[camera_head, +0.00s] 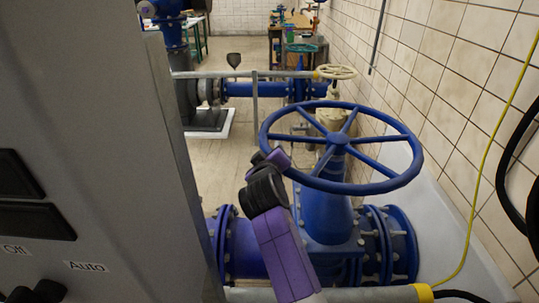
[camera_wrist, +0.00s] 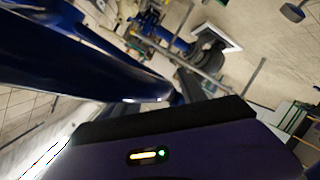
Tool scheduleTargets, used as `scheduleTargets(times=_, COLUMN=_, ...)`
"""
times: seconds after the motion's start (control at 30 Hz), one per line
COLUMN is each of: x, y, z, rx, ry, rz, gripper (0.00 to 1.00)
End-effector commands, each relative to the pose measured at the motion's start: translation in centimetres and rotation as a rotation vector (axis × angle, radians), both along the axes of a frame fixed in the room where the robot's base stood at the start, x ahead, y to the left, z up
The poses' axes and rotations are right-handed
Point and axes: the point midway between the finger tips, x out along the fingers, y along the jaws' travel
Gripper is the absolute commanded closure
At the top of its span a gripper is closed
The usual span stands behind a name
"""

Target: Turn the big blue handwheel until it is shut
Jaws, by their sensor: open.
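The big blue handwheel (camera_head: 337,138) lies nearly level on top of a blue valve body (camera_head: 328,213), right of centre in the head view. It has a round rim, several spokes and a central hub. My gripper (camera_head: 270,163), purple and black, is open at the left side of the rim. It overlaps the rim's near-left part in the picture; I cannot tell if it touches. In the wrist view a dark blue part of the handwheel (camera_wrist: 90,75) crosses close in front of the camera, above the purple gripper housing (camera_wrist: 200,150). The fingertips are not clear there.
A grey control cabinet (camera_head: 100,130) with switches fills the left side. A tiled wall (camera_head: 430,80) with a yellow cable (camera_head: 497,140) is on the right. A grey rail (camera_head: 255,115) and a small cream handwheel (camera_head: 336,72) stand behind. Floor shows beyond.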

Motion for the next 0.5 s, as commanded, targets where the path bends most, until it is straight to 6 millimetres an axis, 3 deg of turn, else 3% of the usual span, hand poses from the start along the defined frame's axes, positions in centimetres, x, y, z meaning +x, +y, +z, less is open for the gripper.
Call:
scheduleTargets(times=0.17, x=-1.3, y=0.1, z=0.4, rx=0.000, ry=-0.003, rz=0.001, gripper=0.51)
scheduleTargets(times=0.5, x=-5.9, y=0.3, z=1.6, rx=0.000, ry=0.001, rz=0.001, gripper=0.51)
